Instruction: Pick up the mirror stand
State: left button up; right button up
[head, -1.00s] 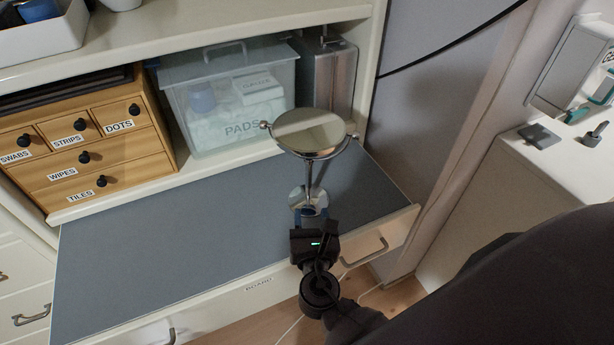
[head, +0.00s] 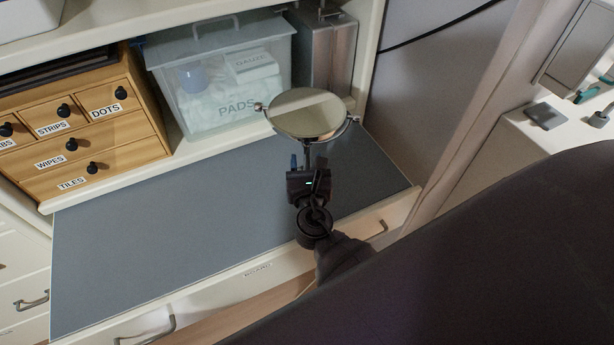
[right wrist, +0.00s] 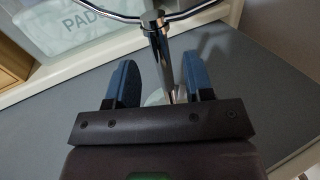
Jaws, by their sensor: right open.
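The mirror stand (head: 308,113) stands upright on the grey pull-out board, with a round tilted mirror on top and a thin chrome stem. My right gripper (head: 307,162) is at its stem, on the near side, and hides the base in the head view. In the right wrist view the stem (right wrist: 161,60) runs down between the two blue fingers of the gripper (right wrist: 160,83). The fingers are open, with gaps on both sides of the stem. My left gripper is not in view.
The grey board (head: 150,250) is clear to the left of the stand. Behind it are a clear bin marked PADS (head: 225,85), a metal box (head: 328,60) and a wooden drawer box (head: 85,130). A white counter (head: 560,130) is at the right.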

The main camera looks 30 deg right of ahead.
jog(key=shift+x, duration=2.3)
jog(key=shift+s+d, duration=0.1)
jog(key=shift+d, duration=0.05)
grip_shut()
